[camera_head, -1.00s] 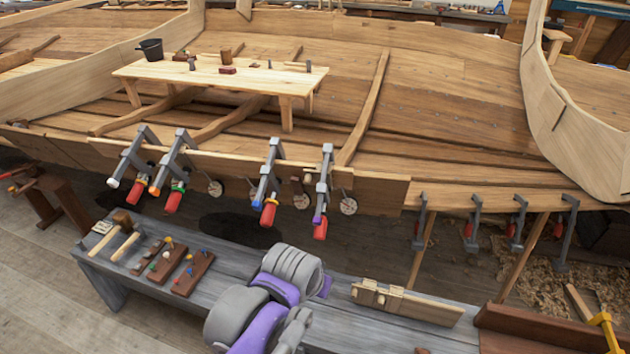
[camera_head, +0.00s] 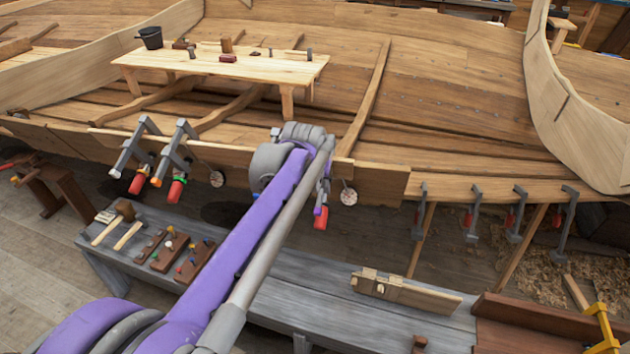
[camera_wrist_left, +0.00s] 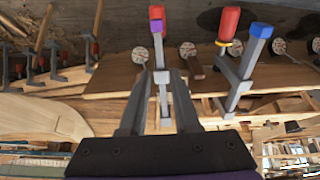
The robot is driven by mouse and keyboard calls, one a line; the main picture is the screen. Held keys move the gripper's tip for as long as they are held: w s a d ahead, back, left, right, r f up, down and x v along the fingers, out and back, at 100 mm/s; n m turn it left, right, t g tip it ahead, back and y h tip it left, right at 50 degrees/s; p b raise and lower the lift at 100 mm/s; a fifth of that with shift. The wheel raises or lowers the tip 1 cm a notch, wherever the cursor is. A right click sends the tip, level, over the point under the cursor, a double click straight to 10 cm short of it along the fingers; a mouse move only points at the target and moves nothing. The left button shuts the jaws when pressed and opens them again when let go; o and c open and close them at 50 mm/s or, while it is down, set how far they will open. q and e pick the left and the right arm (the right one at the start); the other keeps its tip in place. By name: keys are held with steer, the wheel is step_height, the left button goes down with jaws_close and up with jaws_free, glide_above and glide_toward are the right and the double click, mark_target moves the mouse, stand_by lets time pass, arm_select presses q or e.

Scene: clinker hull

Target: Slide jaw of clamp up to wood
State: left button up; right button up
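Several clamps grip the hull plank's edge (camera_head: 380,183). The clamp with a purple end (camera_wrist_left: 158,30) and red handle is in the middle of the upside-down left wrist view. In the head view its red handle (camera_head: 320,218) shows below my arm; its upper part is mostly hidden. My left gripper (camera_wrist_left: 162,74) is open, its two fingers on either side of that clamp's grey bar; I cannot tell whether they touch it. The blue-ended clamp (camera_wrist_left: 243,70) is to the right in the wrist view. My right gripper is not in view.
Two more clamps (camera_head: 133,152) (camera_head: 172,158) are to the left of my arm. Smaller clamps (camera_head: 473,215) hang at the right. A grey bench (camera_head: 330,290) with tools and a wooden piece (camera_head: 405,292) lies below. A low table (camera_head: 215,68) stands inside the hull.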

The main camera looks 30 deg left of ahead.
mark_target(320, 193)
arm_select(q)
steer(key=shift+b+x, duration=1.75)
steer(key=shift+x, duration=2.95)
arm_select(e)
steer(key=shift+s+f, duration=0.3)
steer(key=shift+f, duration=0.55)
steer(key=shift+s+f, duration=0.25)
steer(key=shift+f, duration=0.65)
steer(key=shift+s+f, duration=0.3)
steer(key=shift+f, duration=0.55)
arm_select(q)
steer(key=shift+w+r, duration=0.1)
steer(key=shift+c, duration=0.4)
steer(key=shift+w+a+r+p, duration=0.3)
steer(key=shift+w, duration=0.35)
steer(key=shift+w+a+r+p, duration=0.3)
steer(key=shift+w+r, duration=0.05)
steer(key=shift+w, duration=0.35)
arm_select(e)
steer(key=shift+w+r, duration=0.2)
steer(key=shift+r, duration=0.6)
arm_select(q)
steer(key=shift+w+a+r, duration=0.1)
steer(key=shift+w+r, duration=0.15)
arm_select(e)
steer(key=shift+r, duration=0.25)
arm_select(q)
steer(key=shift+s+f, duration=0.1)
